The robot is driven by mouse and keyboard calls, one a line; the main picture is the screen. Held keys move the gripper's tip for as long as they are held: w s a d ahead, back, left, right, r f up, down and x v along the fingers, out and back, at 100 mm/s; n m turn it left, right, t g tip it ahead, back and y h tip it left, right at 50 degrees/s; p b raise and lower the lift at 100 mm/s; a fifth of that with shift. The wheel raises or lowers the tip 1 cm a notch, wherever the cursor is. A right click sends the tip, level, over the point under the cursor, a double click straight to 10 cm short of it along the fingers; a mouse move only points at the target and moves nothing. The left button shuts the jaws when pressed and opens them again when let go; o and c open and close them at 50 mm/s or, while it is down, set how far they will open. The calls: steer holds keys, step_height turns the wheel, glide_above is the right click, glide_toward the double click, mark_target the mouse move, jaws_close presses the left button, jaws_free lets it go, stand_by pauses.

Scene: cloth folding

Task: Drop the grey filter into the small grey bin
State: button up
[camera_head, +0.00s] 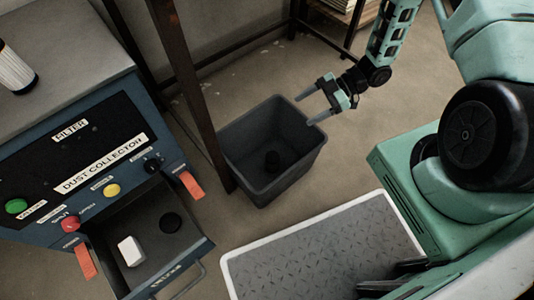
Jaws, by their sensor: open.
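The small grey bin (240,132) stands on the floor in the middle of the view, its top open. A dark, short, round object (272,160) lies inside at its bottom; it may be the grey filter, but it is too dark to be sure. My gripper (309,107) is at the bin's upper right rim, fingers apart and pointing left, with nothing between them. A white pleated filter with a dark end (15,70) stands on top of the dust collector at the far left.
The blue dust collector (60,140) fills the left, its drawer (175,255) pulled out with a white block (131,251) and a black disc (171,222) inside. A dark metal post (188,90) stands left of the bin. Floor right of the bin is clear.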

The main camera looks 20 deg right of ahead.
steer(key=p+v, duration=0.1)
steer(key=v, duration=0.4)
stand_by(0.4)
